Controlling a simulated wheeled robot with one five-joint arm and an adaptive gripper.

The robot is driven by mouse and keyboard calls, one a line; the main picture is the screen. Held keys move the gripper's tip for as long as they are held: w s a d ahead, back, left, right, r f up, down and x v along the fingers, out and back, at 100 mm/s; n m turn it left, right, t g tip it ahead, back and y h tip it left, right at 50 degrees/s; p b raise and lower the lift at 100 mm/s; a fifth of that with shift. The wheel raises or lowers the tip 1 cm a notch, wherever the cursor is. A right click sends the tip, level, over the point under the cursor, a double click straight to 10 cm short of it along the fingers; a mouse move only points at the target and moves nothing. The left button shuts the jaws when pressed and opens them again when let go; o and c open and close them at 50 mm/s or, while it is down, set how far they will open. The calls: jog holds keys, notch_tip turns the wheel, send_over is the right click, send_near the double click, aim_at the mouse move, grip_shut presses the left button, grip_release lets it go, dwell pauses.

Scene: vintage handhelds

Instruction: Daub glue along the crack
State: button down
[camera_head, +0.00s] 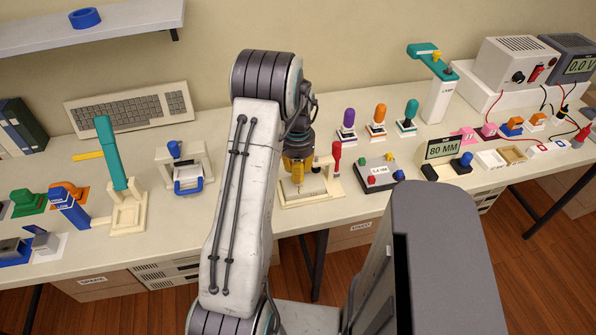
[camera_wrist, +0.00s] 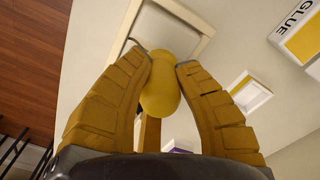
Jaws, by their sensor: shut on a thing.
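My gripper (camera_head: 298,172) is shut on a yellow round-ended handle (camera_wrist: 160,88); in the wrist view its two ribbed fingers (camera_wrist: 163,62) press on either side of it. The gripper points down over a cream framed stand (camera_head: 322,193) on the bench, which also shows in the wrist view (camera_wrist: 205,42). A short dark curved line shows beside the handle on the stand's pale panel; I cannot tell whether it is the crack. The lower end of the held tool is hidden, so contact with the panel cannot be told. A white tray marked GLUE (camera_wrist: 291,22) has a yellow patch.
A red-handled lever (camera_head: 337,153) stands close to the gripper's right. A grey box with colored knobs (camera_head: 379,176) and an 80 MM display (camera_head: 441,148) stand further right. A blue-handled cream frame (camera_head: 188,170) is to the left. My arm hides part of the bench.

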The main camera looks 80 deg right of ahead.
jog(key=shift+w+d, duration=0.3)
jog(key=shift+d, duration=0.35)
jog(key=shift+a+f, duration=0.1)
jog(key=shift+a, duration=0.05)
jog(key=shift+s+a+b, duration=0.3)
jog(key=shift+a, duration=0.25)
jog(key=shift+s+a+b, duration=0.25)
jog(key=shift+a, duration=0.35)
jog(key=shift+s+a+b, duration=0.2)
jog(key=shift+a, duration=0.35)
jog(key=shift+d+r, duration=0.15)
jog(key=shift+r, duration=0.05)
jog(key=shift+w+d+f+p, duration=0.1)
jog(key=shift+w+d+p, duration=0.25)
jog(key=shift+d, duration=0.5)
jog(key=shift+w+d+p, duration=0.25)
jog(key=shift+w+d, duration=0.15)
jog(key=shift+d, duration=0.45)
